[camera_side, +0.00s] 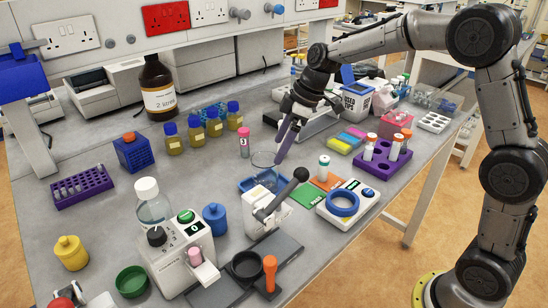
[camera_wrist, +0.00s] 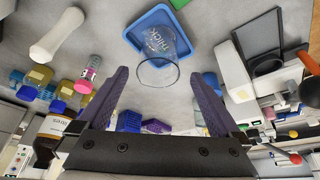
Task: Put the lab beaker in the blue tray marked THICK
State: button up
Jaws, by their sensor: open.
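The clear glass beaker (camera_wrist: 158,48) stands in the blue tray (camera_wrist: 134,38) in the wrist view, its rim toward the camera. White lettering that seems to read "thick" shows through the glass. In the side view the beaker (camera_side: 264,166) rises above the blue tray (camera_side: 246,184), seemingly upright; the white device's dark lever hides part of the tray. My gripper (camera_wrist: 159,75) is open and empty, its purple fingers wide apart on either side of the beaker's rim line and back from the glass. In the side view my gripper (camera_side: 281,155) is close beside the beaker's right side.
A white lever device (camera_side: 268,220) is close in front of the tray. Green and orange cards (camera_side: 306,196), a white-capped vial (camera_side: 323,168) and a balance with a blue ring (camera_side: 343,204) lie right. Yellow-liquid bottles (camera_side: 214,124) stand behind.

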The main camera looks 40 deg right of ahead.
jog(key=s+r+m+t+h, duration=0.15)
jog(key=s+r+m, duration=0.4)
jog(key=s, duration=0.95)
jog(key=s+d+f+m+h, duration=0.1)
jog(key=s+d+m, duration=0.1)
jog(key=s, duration=1.4)
jog(key=shift+f+m+t+h, duration=0.2)
jog(key=shift+m+t+h, duration=0.2)
jog(key=shift+m, duration=0.35)
